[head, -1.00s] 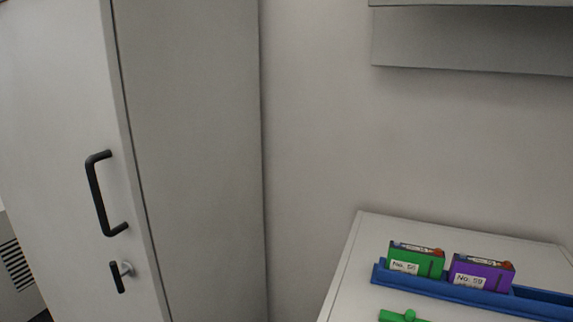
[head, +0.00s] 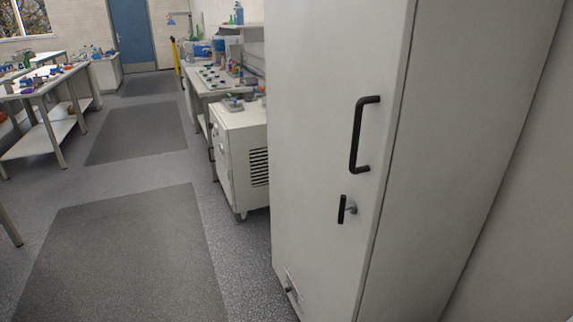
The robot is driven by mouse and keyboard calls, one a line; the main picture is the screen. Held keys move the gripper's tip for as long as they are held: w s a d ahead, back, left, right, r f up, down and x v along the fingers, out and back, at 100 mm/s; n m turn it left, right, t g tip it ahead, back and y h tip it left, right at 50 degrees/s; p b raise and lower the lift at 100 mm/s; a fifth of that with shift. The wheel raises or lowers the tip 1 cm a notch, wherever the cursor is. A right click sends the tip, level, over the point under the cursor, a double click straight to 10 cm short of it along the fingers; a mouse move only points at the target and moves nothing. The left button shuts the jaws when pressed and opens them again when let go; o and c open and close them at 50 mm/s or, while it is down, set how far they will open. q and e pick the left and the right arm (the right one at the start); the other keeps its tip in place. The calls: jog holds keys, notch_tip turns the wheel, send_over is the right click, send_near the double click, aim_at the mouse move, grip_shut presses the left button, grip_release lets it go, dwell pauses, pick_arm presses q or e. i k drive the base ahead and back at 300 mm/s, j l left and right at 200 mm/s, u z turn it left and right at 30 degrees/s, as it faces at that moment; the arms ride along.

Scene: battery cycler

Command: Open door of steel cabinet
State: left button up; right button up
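The steel cabinet (head: 455,150) stands tall and pale grey at the right in the head view. Its door (head: 310,130) faces left and looks closed. A black bar handle (head: 355,140) is fixed near the door's right edge. Below it is a small black turning latch (head: 342,209) on a silver lock, standing about upright. Neither of my grippers is in view.
A white box unit (head: 238,165) with a dark vent stands beyond the cabinet. Benches with lab items line the room, one at the left (head: 45,90). Dark floor mats (head: 130,255) lie on open floor left of the cabinet, leading to a blue door (head: 137,35).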

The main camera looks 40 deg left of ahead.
aim_at(335, 70)
jog(key=j+u, duration=0.1)
jog(key=u, duration=0.35)
jog(key=j+u, duration=0.15)
jog(key=u, duration=0.35)
